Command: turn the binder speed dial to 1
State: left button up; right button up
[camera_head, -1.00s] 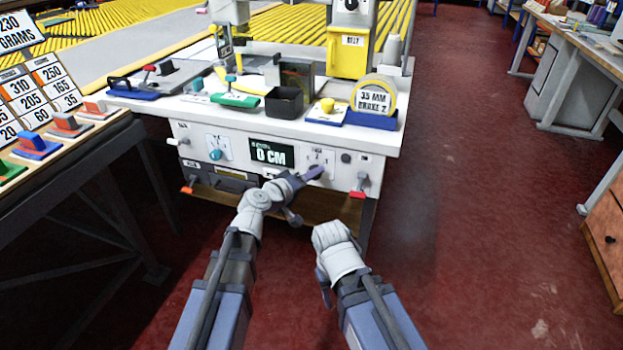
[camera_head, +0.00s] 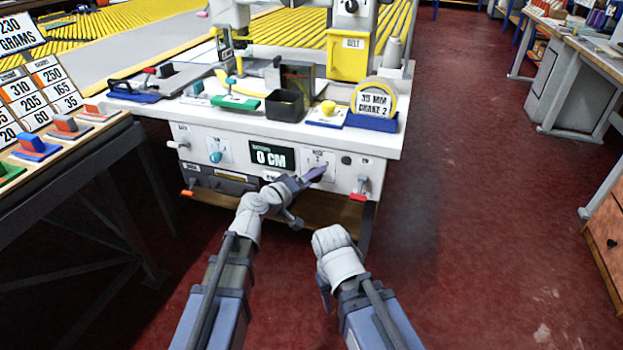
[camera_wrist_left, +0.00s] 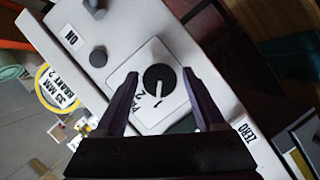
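The speed dial (camera_wrist_left: 160,79) is a round black knob on a white plate in the left wrist view. A pale mark on it points down the picture, close to the printed 1; a 2 is beside it. My left gripper (camera_wrist_left: 160,74) is open, with one dark finger on each side of the dial and gaps between. In the head view my left gripper (camera_head: 316,173) is at the front panel's right part and covers the dial there. My right gripper (camera_head: 325,288) hangs low in front of the machine; its fingers are mostly hidden.
The white binder panel has a 0 CM display (camera_head: 271,157), a teal knob (camera_head: 215,157) and a red-tipped lever (camera_head: 359,190). A black knob (camera_wrist_left: 98,56) is near the dial. A sample table (camera_head: 100,130) is at left.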

pick_arm(q)
jog(key=shift+o, duration=0.4)
jog(key=p+v, duration=0.1)
jog(key=v, duration=0.6)
jog(key=shift+s+a+p, duration=0.25)
jog(key=shift+s+p, duration=0.1)
jog(key=shift+p, duration=0.05)
